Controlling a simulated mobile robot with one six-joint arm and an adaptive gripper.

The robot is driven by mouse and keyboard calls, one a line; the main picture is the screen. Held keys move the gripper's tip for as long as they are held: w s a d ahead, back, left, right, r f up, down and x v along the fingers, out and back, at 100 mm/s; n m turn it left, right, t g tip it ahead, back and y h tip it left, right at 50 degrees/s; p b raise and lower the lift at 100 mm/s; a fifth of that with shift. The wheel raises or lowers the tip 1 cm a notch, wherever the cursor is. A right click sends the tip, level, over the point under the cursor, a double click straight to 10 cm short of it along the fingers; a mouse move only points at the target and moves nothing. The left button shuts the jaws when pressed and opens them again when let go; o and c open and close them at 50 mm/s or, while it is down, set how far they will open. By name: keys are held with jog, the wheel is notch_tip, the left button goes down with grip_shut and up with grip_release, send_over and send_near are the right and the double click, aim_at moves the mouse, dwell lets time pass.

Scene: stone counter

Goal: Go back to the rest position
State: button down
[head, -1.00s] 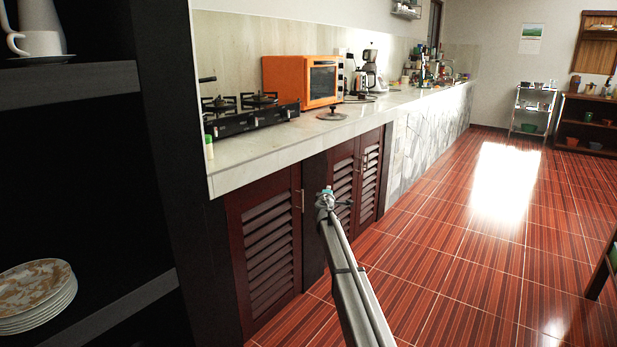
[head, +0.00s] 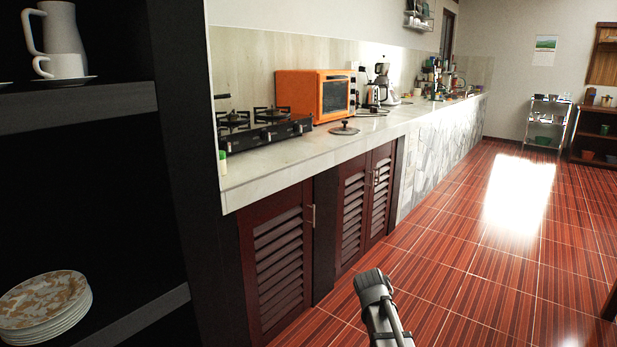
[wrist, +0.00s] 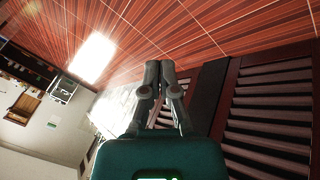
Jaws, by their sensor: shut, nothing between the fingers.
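My gripper shows in the wrist view (wrist: 160,78), with its two fingers together and nothing between them. In the head view my arm (head: 378,305) rises from the bottom edge, right of the cabinet doors and over the red floor. The fingers cannot be made out clearly there. The arm is apart from the counter (head: 290,158) and from the louvred cabinet doors (head: 278,262). In the wrist view the louvred doors (wrist: 268,115) lie to the right of the gripper.
On the counter stand a black gas stove (head: 262,130), an orange oven (head: 312,96), a dark lid (head: 344,129) and a coffee maker (head: 382,84). A dark shelf (head: 80,108) with a stack of plates (head: 45,305) is close at left. The tiled floor (head: 470,255) at right is clear.

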jog(key=s+a+f+m+g+y, duration=0.1)
jog(key=s+a+g+y, duration=0.15)
jog(key=s, duration=0.75)
jog(key=s+a+f+g+y, duration=0.1)
jog(key=s+a+g+y, duration=0.15)
jog(key=s, duration=0.65)
notch_tip(320, 180, up, 38)
jog(key=p, duration=3.9)
jog(key=shift+a+r+t+h, duration=0.2)
jog(key=shift+a+t+h, duration=0.05)
jog(key=shift+t+h, duration=0.05)
jog(key=shift+w, duration=0.1)
